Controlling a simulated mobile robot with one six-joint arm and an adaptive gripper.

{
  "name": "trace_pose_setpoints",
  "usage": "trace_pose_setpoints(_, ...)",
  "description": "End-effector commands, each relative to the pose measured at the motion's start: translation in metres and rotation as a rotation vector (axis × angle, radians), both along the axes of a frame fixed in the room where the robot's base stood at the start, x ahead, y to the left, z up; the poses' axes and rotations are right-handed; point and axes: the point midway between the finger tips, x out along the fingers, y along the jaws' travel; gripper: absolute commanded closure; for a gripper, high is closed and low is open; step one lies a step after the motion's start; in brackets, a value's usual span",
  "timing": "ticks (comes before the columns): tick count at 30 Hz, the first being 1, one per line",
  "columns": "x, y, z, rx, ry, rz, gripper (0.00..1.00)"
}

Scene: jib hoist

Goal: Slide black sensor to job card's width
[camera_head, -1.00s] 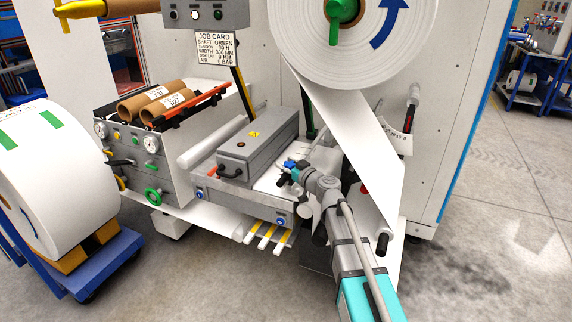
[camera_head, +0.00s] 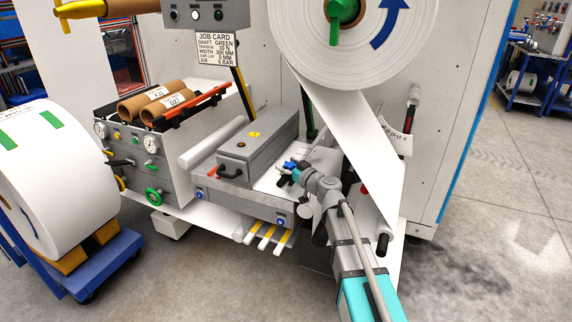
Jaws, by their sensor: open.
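The job card (camera_head: 217,48) hangs below the grey control box. Its width line appears to read 300 MM. My gripper (camera_head: 284,174) is at the right part of the grey table (camera_head: 247,202), low over its pale top, just right of the grey box with a yellow label. It is open. Small dark parts show at its tip; I cannot tell whether they are the fingers or the black sensor. The sensor and any width scale cannot be made out clearly here.
The grey box (camera_head: 257,152) with a black handle stands left of my gripper. A white web (camera_head: 360,140) runs down from the large roll (camera_head: 352,62) close behind my arm. A white roller (camera_head: 212,144) lies left of the box. Another roll (camera_head: 50,180) stands on a blue cart.

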Motion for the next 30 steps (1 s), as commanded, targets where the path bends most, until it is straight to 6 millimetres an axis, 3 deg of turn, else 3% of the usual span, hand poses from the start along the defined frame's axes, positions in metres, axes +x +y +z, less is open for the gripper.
trace_pose_setpoints(8,-0.022,-0.019,0.000,0.000,0.000,0.000,0.24)
trace_pose_setpoints(21,-0.070,-0.067,0.000,0.000,0.000,-0.002,0.24)
trace_pose_setpoints(30,-0.084,-0.081,0.000,0.000,0.000,0.000,0.24)
